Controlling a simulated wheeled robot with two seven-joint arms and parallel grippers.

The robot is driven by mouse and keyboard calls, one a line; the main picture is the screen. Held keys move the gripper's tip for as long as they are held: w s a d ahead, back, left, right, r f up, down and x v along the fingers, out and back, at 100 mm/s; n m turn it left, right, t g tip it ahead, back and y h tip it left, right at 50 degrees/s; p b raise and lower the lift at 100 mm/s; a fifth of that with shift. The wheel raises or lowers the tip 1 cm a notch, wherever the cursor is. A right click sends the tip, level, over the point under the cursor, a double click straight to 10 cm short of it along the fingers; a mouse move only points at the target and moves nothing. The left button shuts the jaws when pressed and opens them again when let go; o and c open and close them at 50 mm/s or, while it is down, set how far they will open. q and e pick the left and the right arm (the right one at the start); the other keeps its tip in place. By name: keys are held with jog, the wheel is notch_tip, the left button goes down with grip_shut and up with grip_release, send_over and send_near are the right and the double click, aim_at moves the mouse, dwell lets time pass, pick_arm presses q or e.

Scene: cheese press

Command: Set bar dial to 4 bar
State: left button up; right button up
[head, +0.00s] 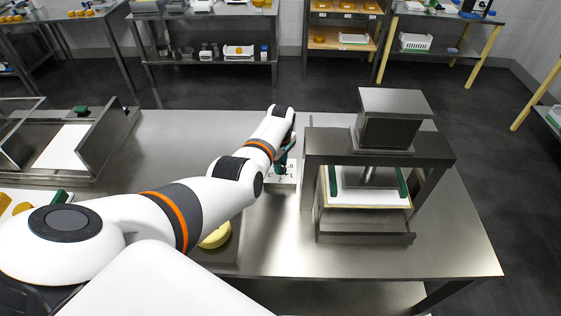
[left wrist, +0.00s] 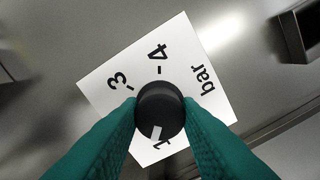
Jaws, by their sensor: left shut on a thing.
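The bar dial is a round black knob (left wrist: 160,108) on a white square plate (left wrist: 185,45), seen close up in the left wrist view. The plate bears 3, 4 and "bar"; its lower part is mostly hidden by the fingers. The knob's white mark is at its lower edge, away from the 4, near a partly hidden numeral that looks like a 1. My left gripper (left wrist: 160,112) is shut on the knob, one green finger on each side. In the head view the white plate (head: 284,181) shows below my left gripper (head: 282,162). My right gripper is out of view.
The cheese press (head: 393,103) stands right of the dial on the steel table (head: 160,135). A yellow cheese (head: 216,237) lies partly under my left arm. A steel frame (head: 107,140) with a white board stands at the left. Shelves line the back wall.

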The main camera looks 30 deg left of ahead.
pick_arm(q)
jog(key=m, duration=0.4)
jog(key=shift+m, duration=0.3)
jog(key=m, duration=0.3)
jog(key=shift+m+p, duration=0.3)
jog(key=shift+p, duration=0.05)
jog(key=m, duration=0.4)
jog(key=shift+m, duration=0.3)
jog(key=m, duration=0.3)
jog(key=shift+m, duration=0.3)
jog(key=m, duration=1.2)
jog(key=shift+m, duration=0.3)
jog(key=shift+m+b, duration=0.4)
jog(key=shift+m, duration=1.4)
